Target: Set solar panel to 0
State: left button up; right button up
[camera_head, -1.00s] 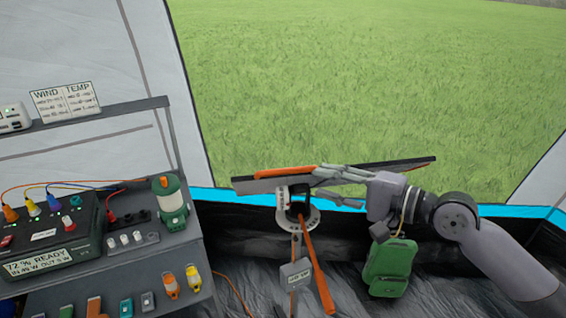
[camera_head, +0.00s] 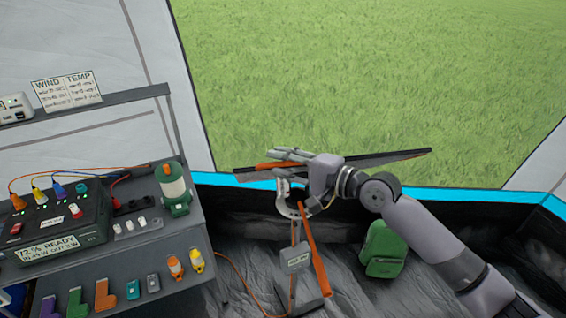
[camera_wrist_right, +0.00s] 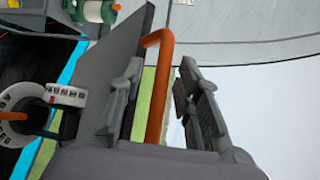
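The solar panel (camera_head: 400,156) shows almost edge-on in the head view, a thin dark slab with orange edging on a stand by the tent opening. An orange handle (camera_wrist_right: 157,90) stands off its grey face (camera_wrist_right: 105,65) in the wrist view. My right gripper (camera_wrist_right: 160,105) is open, one finger on each side of the handle, with a visible gap on its right. In the head view this gripper (camera_head: 290,154) is at the panel's left part. A pale curved scale (camera_head: 292,208) sits under the panel; its marks (camera_wrist_right: 18,105) are too small to read. My left gripper is out of view.
A grey shelf unit (camera_head: 150,238) stands at left with a power station (camera_head: 60,225), a green lantern (camera_head: 173,188) and small coloured items. An orange bar (camera_head: 315,258) and a small sign (camera_head: 296,256) are below the panel. A green backpack (camera_head: 384,250) lies at right.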

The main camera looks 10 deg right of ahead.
grip_shut()
dwell(0.7)
